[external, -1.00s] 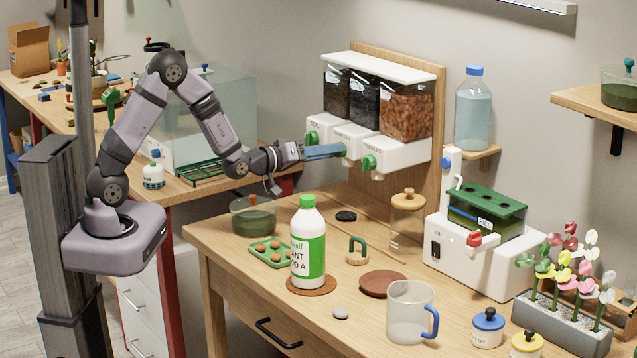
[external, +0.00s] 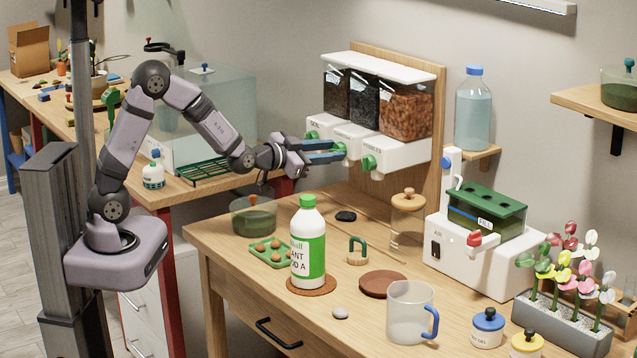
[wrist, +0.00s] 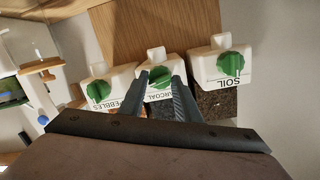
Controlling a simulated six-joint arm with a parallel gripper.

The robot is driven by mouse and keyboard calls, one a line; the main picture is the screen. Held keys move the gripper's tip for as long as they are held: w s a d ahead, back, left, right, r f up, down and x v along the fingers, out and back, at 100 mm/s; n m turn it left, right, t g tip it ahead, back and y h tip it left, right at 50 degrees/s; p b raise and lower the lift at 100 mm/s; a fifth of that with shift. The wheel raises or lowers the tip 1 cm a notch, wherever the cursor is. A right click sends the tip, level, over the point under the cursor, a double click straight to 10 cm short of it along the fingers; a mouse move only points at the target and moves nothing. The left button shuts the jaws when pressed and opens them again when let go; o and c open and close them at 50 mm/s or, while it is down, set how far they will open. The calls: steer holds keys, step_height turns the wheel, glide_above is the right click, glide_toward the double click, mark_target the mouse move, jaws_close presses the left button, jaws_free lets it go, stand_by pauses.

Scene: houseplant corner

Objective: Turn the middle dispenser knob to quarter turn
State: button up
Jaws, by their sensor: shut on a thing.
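The dispenser (external: 348,135) is a white three-spout unit on a wooden back panel. Its middle knob is green and shows between my fingers in the wrist view (wrist: 160,76), above a label partly hidden by a finger and ending in "ARCOAL". My gripper (external: 340,151) reaches it from the left in the external view, one blue-grey finger above the other. It is shut on the middle knob, with a finger on either side. The fingers mostly hide the knob in the external view, and I cannot read its exact angle.
The green soil knob (wrist: 231,63) and pebbles knob (wrist: 98,91) flank the middle one closely. Below, the bench holds a green-capped bottle (external: 308,245), a lidded glass jar (external: 407,225) and a clear mug (external: 409,315). A water bottle (external: 473,110) stands on a shelf at right.

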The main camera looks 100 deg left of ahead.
steer(key=shift+m+g, duration=0.3)
steer(key=shift+m, duration=0.7)
steer(key=o, duration=1)
steer(key=shift+s+d, duration=0.1)
steer(key=shift+d, duration=0.05)
steer(key=shift+b+v, duration=0.7)
steer(key=shift+v, duration=2.8)
